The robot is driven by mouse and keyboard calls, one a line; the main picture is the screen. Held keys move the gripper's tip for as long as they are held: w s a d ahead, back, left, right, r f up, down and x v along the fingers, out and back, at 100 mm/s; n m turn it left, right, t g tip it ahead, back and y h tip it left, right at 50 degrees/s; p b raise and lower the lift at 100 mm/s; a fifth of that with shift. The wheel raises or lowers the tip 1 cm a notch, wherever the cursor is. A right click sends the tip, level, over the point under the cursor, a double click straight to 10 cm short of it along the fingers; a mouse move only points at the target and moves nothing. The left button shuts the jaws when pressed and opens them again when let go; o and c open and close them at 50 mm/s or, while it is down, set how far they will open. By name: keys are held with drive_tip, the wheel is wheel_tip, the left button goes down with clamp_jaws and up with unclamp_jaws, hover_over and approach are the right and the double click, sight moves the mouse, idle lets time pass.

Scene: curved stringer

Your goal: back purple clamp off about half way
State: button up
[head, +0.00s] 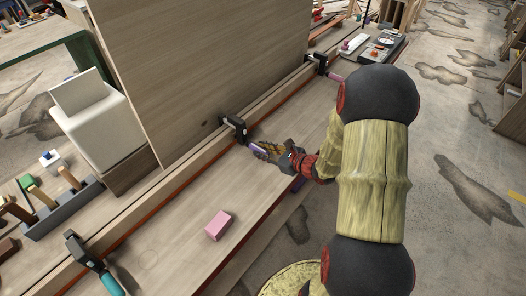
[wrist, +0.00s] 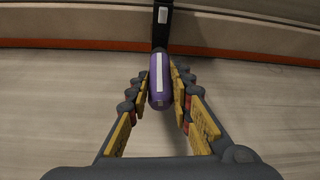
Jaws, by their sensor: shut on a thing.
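The purple clamp has a black frame (head: 234,126) gripping the long wooden strip in the middle of the bench and a purple handle (head: 259,151) pointing toward me. In the wrist view the purple handle (wrist: 159,82) with a white stripe lies between the fingers, with the black bar (wrist: 162,25) beyond it. My gripper (head: 268,152) is shut on the handle, and its yellow-padded fingers (wrist: 160,95) lie along both sides of it. The screw and the clamp's pad are hidden.
A teal-handled clamp (head: 92,264) sits at the near left and another clamp (head: 321,64) at the far end. A pink block (head: 218,225) lies on the bench. A tall wooden panel (head: 200,60) stands behind the strip. A tool tray (head: 62,207) is at left.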

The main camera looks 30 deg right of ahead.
clamp_jaws()
drive_tip(key=shift+f+b, duration=0.1)
drive_tip(key=shift+b, duration=0.5)
drive_tip(key=n+b, duration=0.1)
drive_tip(key=b, duration=0.1)
drive_tip(key=n+h+b, duration=0.1)
drive_tip(key=b, duration=0.2)
drive_tip(key=shift+a+f+t, duration=0.1)
drive_tip(key=shift+f+t, duration=0.15)
drive_tip(key=shift+t, duration=0.15)
drive_tip(key=n+h+b, duration=0.1)
drive_tip(key=n+b, duration=0.1)
drive_tip(key=b, duration=0.1)
drive_tip(key=shift+a+t+b, duration=0.15)
drive_tip(key=shift+t+b, duration=0.15)
drive_tip(key=n+t+h, duration=0.1)
drive_tip(key=n, duration=0.1)
drive_tip(key=shift+s+r+n+h+b, duration=0.1)
drive_tip(key=shift+n+h+b, duration=0.2)
drive_tip(key=shift+h+b, duration=0.1)
drive_tip(key=n+t, duration=0.1)
drive_tip(key=n, duration=0.1)
drive_tip(key=n+t, duration=0.1)
drive_tip(key=n, duration=0.1)
drive_tip(key=shift+a+f+h, duration=0.1)
drive_tip(key=shift+f+h, duration=0.1)
drive_tip(key=shift+h, duration=0.2)
drive_tip(key=shift+n, duration=0.3)
